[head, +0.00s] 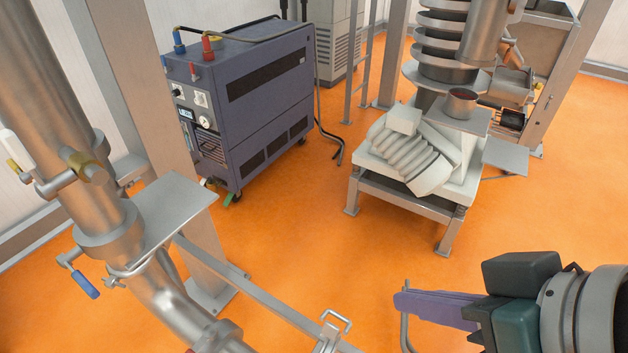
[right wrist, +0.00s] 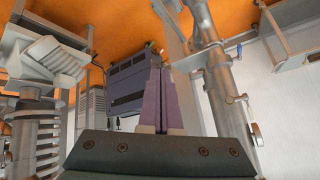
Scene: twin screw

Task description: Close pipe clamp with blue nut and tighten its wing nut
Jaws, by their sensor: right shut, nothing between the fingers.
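The steel pipe (head: 60,110) runs down the left side of the head view. A clamp with a blue nut (head: 85,284) on its bolt sits low on the pipe, by a flat plate. The blue nut hangs out to the lower left; I cannot tell whether the clamp is open. My right gripper (head: 398,302) is at the lower right, its purple fingers shut and empty, well apart from the clamp. In the right wrist view its fingers (right wrist: 156,60) lie together, and the blue nut (right wrist: 239,50) shows small beside the pipe (right wrist: 207,40). My left gripper is not in view.
Another clamp (head: 85,165) with a yellowish part sits higher on the pipe. A flat plate (head: 165,212) and a long rail (head: 265,305) lie beside it. A dark blue cabinet (head: 245,90) and a low stand (head: 400,185) stand behind. Orange floor between them is clear.

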